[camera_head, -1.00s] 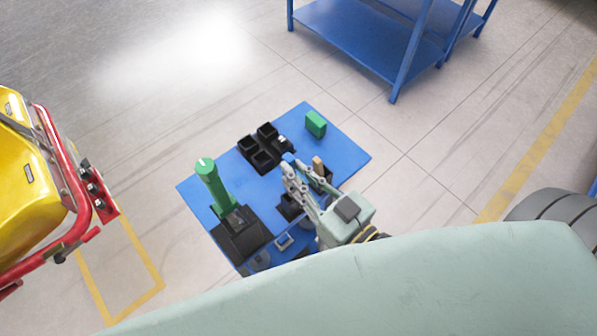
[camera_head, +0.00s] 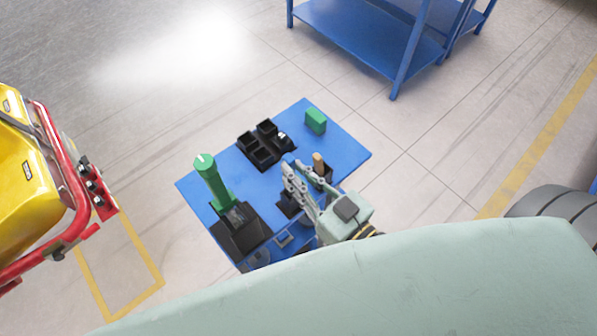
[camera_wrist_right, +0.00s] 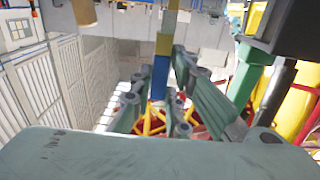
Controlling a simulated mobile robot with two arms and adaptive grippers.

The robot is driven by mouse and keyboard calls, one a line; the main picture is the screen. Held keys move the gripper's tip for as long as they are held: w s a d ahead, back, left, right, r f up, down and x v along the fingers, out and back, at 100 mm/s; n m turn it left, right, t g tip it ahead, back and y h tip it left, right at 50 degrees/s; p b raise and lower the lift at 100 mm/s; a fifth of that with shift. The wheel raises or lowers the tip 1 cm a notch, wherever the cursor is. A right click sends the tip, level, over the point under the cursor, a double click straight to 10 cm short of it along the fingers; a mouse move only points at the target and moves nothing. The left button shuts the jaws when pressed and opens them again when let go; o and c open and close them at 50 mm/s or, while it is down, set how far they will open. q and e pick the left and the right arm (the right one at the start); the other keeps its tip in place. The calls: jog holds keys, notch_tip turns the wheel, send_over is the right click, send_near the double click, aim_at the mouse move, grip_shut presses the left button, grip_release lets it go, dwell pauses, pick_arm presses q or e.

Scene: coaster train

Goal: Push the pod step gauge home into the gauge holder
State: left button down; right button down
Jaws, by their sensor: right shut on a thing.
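My right gripper (camera_head: 291,172) is over the blue table, among the black fixtures. In the right wrist view its fingers (camera_wrist_right: 163,90) are closed around an upright stepped bar with blue and yellow sections, which looks like the pod step gauge (camera_wrist_right: 163,45). In the head view the fingers mostly hide the gauge. A low black block (camera_head: 287,208) is just below and left of the fingers; I cannot tell whether it is the gauge holder. Whether the gauge touches a holder is hidden. My left gripper is not in view.
The blue table (camera_head: 340,148) also carries a green cylinder (camera_head: 208,175) on a black base (camera_head: 240,236), a black cup tray (camera_head: 262,156), a green block (camera_head: 316,121) and a tan peg (camera_head: 318,160). A red-framed yellow cart (camera_head: 30,200) stands left.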

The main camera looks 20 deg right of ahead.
jog(key=shift+p, duration=0.35)
dwell(0.3)
dwell(0.6)
notch_tip(320, 180, down, 8)
jog(key=b, duration=0.5)
dwell(3.0)
jog(key=c, duration=0.8)
grip_release()
jog(key=shift+s, duration=0.1)
jog(key=shift+p+v, duration=1.05)
jog(key=shift+v, duration=2.35)
jog(key=shift+r, duration=0.15)
